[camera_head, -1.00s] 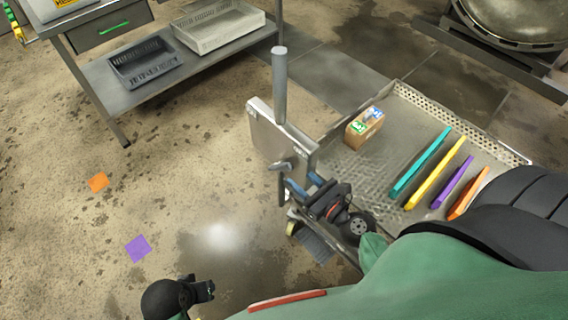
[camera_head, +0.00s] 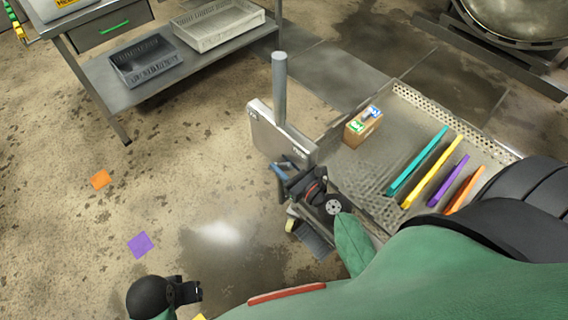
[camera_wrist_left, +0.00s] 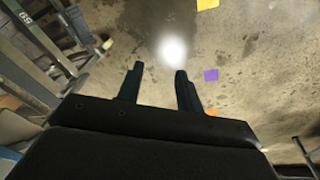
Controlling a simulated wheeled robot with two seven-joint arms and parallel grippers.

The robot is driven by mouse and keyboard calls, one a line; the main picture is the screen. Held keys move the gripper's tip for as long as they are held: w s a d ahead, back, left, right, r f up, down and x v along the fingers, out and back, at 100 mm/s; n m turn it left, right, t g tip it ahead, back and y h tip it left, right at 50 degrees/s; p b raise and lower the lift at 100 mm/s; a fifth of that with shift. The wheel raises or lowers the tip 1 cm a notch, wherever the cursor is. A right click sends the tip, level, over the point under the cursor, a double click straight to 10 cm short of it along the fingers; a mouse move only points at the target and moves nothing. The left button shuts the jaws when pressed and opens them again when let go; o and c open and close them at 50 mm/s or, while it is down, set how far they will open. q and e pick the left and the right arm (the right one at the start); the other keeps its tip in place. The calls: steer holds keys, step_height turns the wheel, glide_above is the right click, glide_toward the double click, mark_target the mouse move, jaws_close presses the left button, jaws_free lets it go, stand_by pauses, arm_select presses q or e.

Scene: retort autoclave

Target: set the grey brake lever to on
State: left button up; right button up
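A grey metal box (camera_head: 270,135) with an upright grey post (camera_head: 279,88) stands at the near left corner of the perforated metal cart. A small grey lever (camera_head: 282,190) shows low at the box's front, mostly hidden by my right gripper, so its setting cannot be read. My right gripper (camera_head: 285,168) has its blue-tipped fingers at the lever, against or very close to the box's lower front. Whether they are closed on the lever cannot be told. My left gripper (camera_head: 198,291) is over the floor, away from the cart. In the left wrist view its two fingers (camera_wrist_left: 158,85) are apart and empty.
The cart deck (camera_head: 385,155) carries a small box (camera_head: 363,127) and several coloured bars, including a teal one (camera_head: 417,162). A steel table with a dark tray (camera_head: 144,62) and a pale tray (camera_head: 217,25) stands back left. Floor patches lie on open floor at left.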

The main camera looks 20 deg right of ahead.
jaws_close()
arm_select(q)
steer(key=shift+d+r, duration=0.1)
